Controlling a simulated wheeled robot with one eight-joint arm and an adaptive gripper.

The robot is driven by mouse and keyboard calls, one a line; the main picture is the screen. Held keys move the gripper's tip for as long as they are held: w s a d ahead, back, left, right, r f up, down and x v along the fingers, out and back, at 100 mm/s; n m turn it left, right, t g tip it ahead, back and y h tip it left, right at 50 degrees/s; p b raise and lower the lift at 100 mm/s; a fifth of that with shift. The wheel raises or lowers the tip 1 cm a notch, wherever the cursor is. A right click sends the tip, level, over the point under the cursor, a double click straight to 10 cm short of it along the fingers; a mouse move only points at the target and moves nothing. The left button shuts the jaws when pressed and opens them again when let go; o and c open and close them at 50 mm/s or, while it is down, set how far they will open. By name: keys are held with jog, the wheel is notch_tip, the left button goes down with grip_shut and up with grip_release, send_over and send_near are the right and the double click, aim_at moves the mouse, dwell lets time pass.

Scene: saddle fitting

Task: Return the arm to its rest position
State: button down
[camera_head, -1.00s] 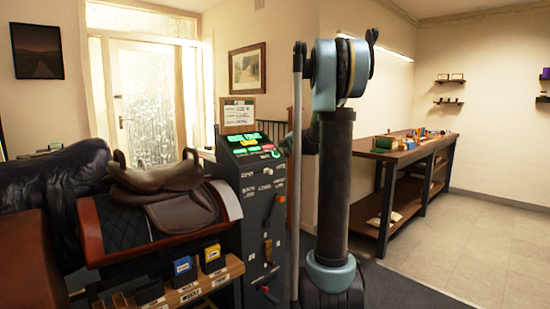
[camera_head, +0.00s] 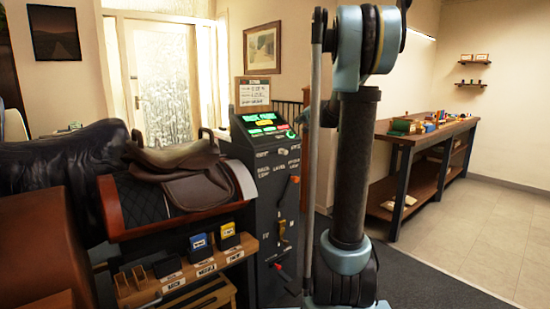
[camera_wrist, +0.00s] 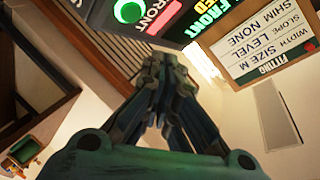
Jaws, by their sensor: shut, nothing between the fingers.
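My gripper (camera_wrist: 160,75) shows in the wrist view with its fingers together and nothing between them. It is near the control panel, whose green-lit screen (camera_wrist: 130,11) lies just past the fingertips, apart from them as far as I can tell. In the head view my arm stands upright right of centre, in front of the panel's right side.
A brown saddle (camera_head: 175,158) sits on a stand beside the control console (camera_head: 275,190). A shelf (camera_head: 205,262) with blue and yellow blocks is below. A fitting sign (camera_wrist: 267,42) stands by the screen. A workbench (camera_head: 405,138) is at right; floor (camera_head: 480,230) before it is clear.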

jog(key=s+a+f+n+g, duration=0.2)
jog(key=s+a+f, duration=0.15)
jog(key=s, duration=0.55)
jog(key=s+a+f+n+g, duration=0.2)
jog(key=s+f, duration=0.3)
jog(key=s, duration=0.4)
jog(key=s+a+f+n+g, duration=0.15)
jog(key=s+f, duration=0.25)
jog(key=s, duration=0.4)
jog(key=s+d+f+g+h, duration=0.1)
jog(key=s+d+f+g, duration=0.1)
jog(key=s+f, duration=0.4)
jog(key=s+d+f+n+g+h, duration=0.1)
jog(key=s+f, duration=0.5)
jog(key=s, duration=0.6)
jog(key=s+d+f+n+g+h, duration=0.1)
jog(key=s+d+f+g+h, duration=0.2)
jog(key=s+f, duration=0.4)
jog(key=shift+s, duration=1.25)
jog(key=shift+g, duration=0.25)
jog(key=shift+w+f, duration=0.15)
jog(key=shift+w, duration=0.3)
